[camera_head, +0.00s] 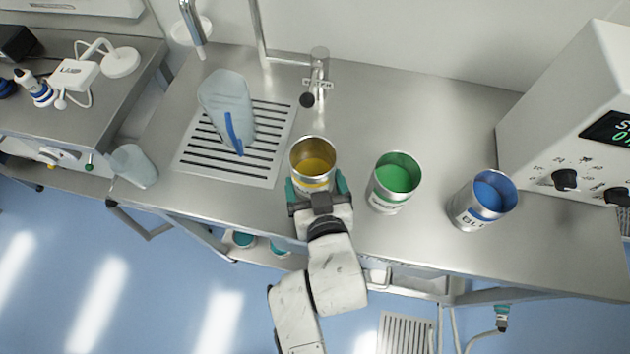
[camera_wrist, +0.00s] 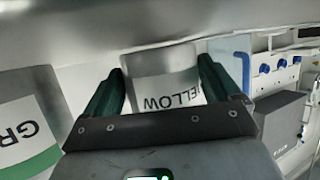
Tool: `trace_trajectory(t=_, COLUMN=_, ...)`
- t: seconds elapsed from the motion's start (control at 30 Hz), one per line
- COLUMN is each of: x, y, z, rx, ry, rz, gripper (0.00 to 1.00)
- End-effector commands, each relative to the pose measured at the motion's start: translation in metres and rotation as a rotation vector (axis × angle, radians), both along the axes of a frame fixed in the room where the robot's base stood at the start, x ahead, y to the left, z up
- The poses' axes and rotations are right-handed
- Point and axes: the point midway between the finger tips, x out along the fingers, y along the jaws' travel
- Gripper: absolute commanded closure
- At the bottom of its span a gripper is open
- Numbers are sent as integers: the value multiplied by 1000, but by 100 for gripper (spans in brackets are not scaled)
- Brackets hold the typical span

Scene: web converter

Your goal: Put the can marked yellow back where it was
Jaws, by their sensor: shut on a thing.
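The can marked yellow (camera_head: 313,160) is an open metal can with yellow contents, at the front part of the steel counter, just right of the slotted drain plate. My gripper (camera_head: 316,188) has its green fingers on either side of this can and is shut on it. In the wrist view the yellow can (camera_wrist: 167,82) stands between the two fingers (camera_wrist: 165,95), its label reading YELLOW upside down. I cannot tell whether its base touches the counter.
A green can (camera_head: 392,183) stands close to the right, then a blue can (camera_head: 482,202). A tap (camera_head: 318,75) rises behind. A control box (camera_head: 575,125) stands far right. Free counter lies behind the green can.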

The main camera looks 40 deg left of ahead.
Motion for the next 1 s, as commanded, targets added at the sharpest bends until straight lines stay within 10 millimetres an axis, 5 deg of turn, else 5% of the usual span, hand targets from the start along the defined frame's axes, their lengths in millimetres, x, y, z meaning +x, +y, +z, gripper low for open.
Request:
trace_trajectory(t=0.4, x=0, y=0, z=-6, rx=2, ry=-3, rz=0, gripper=58)
trace_trajectory(t=0.43, x=0, y=0, z=-6, rx=1, ry=-1, rz=0, gripper=8)
trace_trajectory(t=0.5, x=0, y=0, z=-5, rx=1, ry=-1, rz=0, gripper=1)
trace_trajectory(t=0.83, x=-1, y=-1, z=-1, rx=1, ry=0, rz=1, gripper=0)
trace_trajectory(t=1.0, x=-13, y=-18, z=5, rx=1, ry=1, rz=0, gripper=0)
